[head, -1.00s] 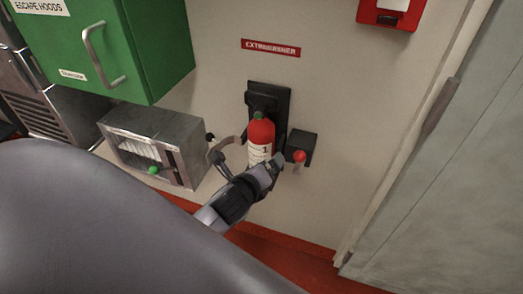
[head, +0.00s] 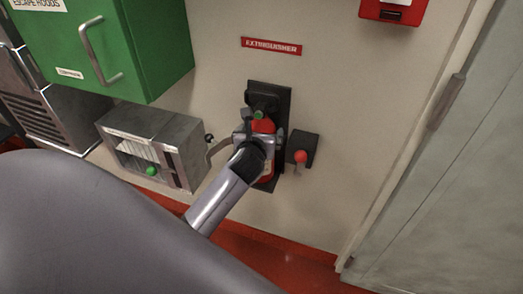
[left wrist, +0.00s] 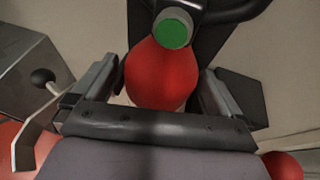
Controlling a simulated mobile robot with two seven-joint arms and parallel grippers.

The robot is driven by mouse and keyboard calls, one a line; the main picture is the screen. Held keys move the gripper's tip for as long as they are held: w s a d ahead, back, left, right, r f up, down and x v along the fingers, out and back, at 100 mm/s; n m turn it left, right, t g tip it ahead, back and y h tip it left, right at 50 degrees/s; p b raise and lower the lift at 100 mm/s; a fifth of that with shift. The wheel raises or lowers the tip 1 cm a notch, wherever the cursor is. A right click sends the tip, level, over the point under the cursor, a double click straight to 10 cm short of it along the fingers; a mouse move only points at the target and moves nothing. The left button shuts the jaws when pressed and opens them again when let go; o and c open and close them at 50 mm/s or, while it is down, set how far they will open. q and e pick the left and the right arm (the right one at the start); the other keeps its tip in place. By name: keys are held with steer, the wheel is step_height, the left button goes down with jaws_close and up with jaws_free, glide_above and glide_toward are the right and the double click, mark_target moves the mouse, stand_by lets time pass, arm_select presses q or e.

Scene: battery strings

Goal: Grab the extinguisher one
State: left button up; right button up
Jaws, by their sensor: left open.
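The red extinguisher (head: 264,125) hangs on a black wall bracket (head: 283,110) under the red "EXTINGUISHER" label (head: 271,46). My left gripper (head: 258,128) is in front of it in the head view and hides most of its body. In the left wrist view the extinguisher (left wrist: 162,75) has a round green top and stands between the two fingers of my left gripper (left wrist: 158,82). The fingers are open, one on each side of the red body. I cannot tell whether either touches it. My right gripper is not in view.
A black box with a red knob (head: 301,156) is on the wall right of the extinguisher. A grey metal unit with a green knob (head: 151,171) is at the left, under a green cabinet (head: 150,45). A grey door (head: 440,180) is at the right.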

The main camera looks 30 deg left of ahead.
arm_select(q)
steer(key=shift+x, duration=0.85)
steer(key=c, duration=1.9)
steer(key=shift+o, duration=0.2)
steer(key=shift+w+r, duration=0.2)
steer(key=shift+r, duration=0.2)
